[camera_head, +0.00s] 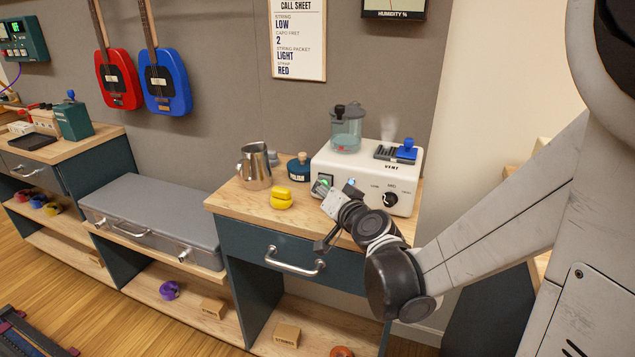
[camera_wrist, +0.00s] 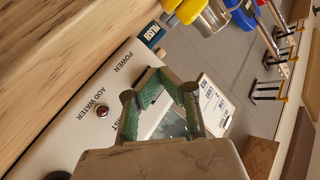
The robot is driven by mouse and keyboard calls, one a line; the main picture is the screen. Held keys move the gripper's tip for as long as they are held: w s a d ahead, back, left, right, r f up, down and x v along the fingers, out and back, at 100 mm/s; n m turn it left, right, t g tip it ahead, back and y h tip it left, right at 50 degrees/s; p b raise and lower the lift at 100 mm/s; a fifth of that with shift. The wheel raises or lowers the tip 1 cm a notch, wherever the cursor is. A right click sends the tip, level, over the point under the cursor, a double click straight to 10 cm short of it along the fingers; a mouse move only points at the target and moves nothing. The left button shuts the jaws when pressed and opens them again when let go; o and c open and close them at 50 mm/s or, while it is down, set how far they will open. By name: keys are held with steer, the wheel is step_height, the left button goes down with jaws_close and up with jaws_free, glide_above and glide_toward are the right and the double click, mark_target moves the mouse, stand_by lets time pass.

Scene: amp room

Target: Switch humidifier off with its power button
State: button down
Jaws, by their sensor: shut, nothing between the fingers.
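The humidifier (camera_head: 405,172) is a white box on the wooden counter, with a clear water tank (camera_head: 347,131) on top. Pale mist rises by its dark vent and blue part. A green power button (camera_head: 327,179) shows at the left of its front face, and a black knob (camera_head: 390,199) is at the right. My gripper (camera_head: 321,189) is at the left front of the panel, close to the green button; contact cannot be told. In the wrist view, my shut, empty fingers (camera_wrist: 158,76) cover the area beside the POWER label (camera_wrist: 123,62), hiding the button.
A metal pitcher (camera_head: 255,167), yellow items (camera_head: 282,199) and a dark blue polish bottle (camera_head: 299,168) stand left of the humidifier. A drawer with a metal handle (camera_head: 295,265) is below. A grey case (camera_head: 150,215) lies on the lower shelf unit to the left.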

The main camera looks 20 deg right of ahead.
steer(key=shift+w+d, duration=0.2)
steer(key=shift+w, duration=0.05)
steer(key=shift+s+a, duration=0.3)
steer(key=shift+s, duration=0.05)
stand_by(0.3)
steer(key=shift+s+a, duration=0.95)
steer(key=shift+s, duration=0.25)
steer(key=shift+s+a, duration=0.95)
steer(key=shift+s, duration=0.2)
